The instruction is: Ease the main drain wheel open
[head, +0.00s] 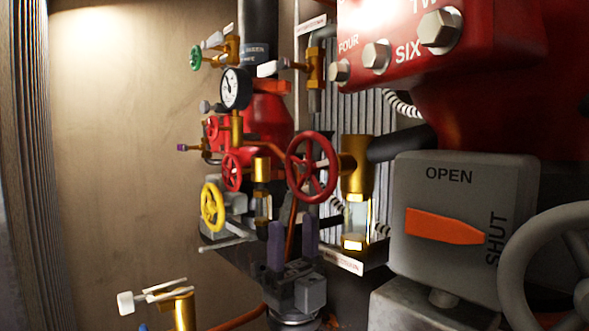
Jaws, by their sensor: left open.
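A red spoked handwheel (312,166) faces me at the centre, on a brass valve body (357,165) with a clear sight glass (357,217) below it. A white label (342,262) under the sight glass is too small to read surely, so I cannot tell for certain that this is the main drain wheel. My left gripper (293,224) points up just below and left of this wheel. Its two purple fingers are apart with nothing held between them. The fingers appear clear of the rim, though depth is hard to judge. My right gripper is out of view.
Smaller red wheels (232,172), a yellow wheel (212,206) and a gauge (236,88) crowd the left. A grey box (462,220) with an orange OPEN/SHUT pointer (444,226) and a large grey wheel (513,262) stand right. The red housing (435,45) overhangs. The left wall is bare.

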